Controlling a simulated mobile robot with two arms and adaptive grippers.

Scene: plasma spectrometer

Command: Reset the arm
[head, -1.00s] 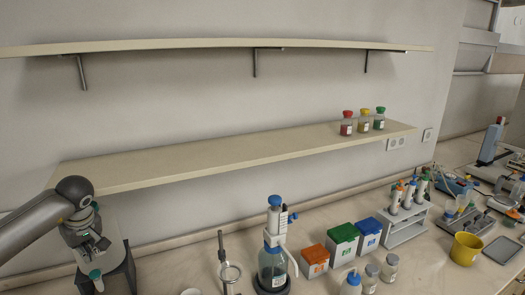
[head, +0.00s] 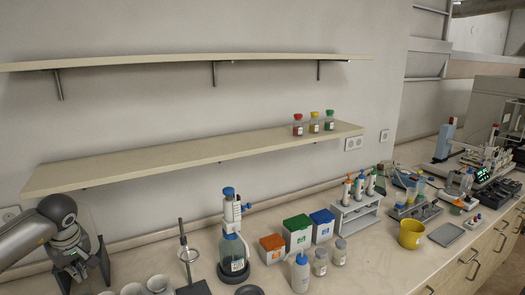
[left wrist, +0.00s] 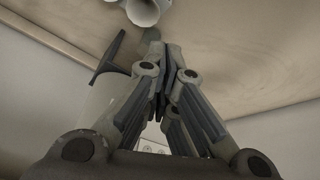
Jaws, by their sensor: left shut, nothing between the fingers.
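My left arm comes in from the left in the head view. Its gripper (head: 77,271) is at the lower left, in front of the wall and over the left end of the bench, below the lower shelf. In the left wrist view the two fingers of this gripper (left wrist: 162,75) are together, with nothing held between them. A dark grey piece of equipment stands right behind the gripper in the head view; I cannot tell whether they touch. My right gripper is in neither view.
White funnel-like cups (head: 158,284), a ring stand (head: 188,256) and a dispenser bottle (head: 233,254) stand right of the gripper. Boxes (head: 298,235), a pipette rack (head: 357,215) and a yellow beaker (head: 411,234) follow. Three capped jars (head: 314,123) stand on the lower shelf (head: 170,157).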

